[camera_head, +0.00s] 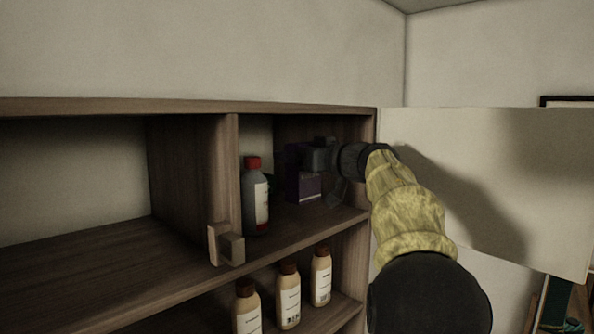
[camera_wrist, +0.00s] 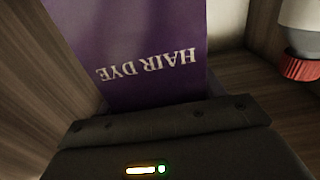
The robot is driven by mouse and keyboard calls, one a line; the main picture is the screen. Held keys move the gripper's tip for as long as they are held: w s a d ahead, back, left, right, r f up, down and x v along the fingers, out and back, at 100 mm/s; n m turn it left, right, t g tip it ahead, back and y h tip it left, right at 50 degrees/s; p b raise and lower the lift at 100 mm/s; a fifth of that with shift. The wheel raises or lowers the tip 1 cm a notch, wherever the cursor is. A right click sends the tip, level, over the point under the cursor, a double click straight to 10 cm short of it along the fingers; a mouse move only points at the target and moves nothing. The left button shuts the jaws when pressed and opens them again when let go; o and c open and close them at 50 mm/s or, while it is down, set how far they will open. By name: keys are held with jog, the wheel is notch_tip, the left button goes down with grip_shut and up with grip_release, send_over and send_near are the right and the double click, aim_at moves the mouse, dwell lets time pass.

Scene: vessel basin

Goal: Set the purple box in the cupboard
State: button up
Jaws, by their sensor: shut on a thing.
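The purple box (camera_head: 304,187) is inside the upper right compartment of the wooden cupboard (camera_head: 228,170). My gripper (camera_head: 322,160) reaches in from the right and is shut on the box, hiding part of it. In the wrist view the purple box (camera_wrist: 140,50) fills the top middle, with "HAIR DYE" lettering upside down. The dark gripper body (camera_wrist: 170,130) covers its near end, and the fingertips are hidden. I cannot tell whether the box touches the shelf.
A grey bottle with a red cap (camera_head: 255,200) stands left of the box; it also shows in the wrist view (camera_wrist: 302,30). Several cream bottles (camera_head: 288,298) stand on the shelf below. A white open door panel (camera_head: 500,185) is at the right. The left compartment (camera_head: 70,185) looks empty.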

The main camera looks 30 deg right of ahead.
aim_at(296, 171)
notch_tip(296, 171, down, 3)
jog(key=shift+w+r, duration=0.1)
jog(key=shift+w+a+f+p, duration=0.1)
jog(key=shift+a+f+p, duration=0.05)
jog(key=shift+f+p, duration=0.2)
jog(key=shift+f, duration=0.15)
jog(key=o, duration=1.1)
jog(key=shift+w, duration=0.1)
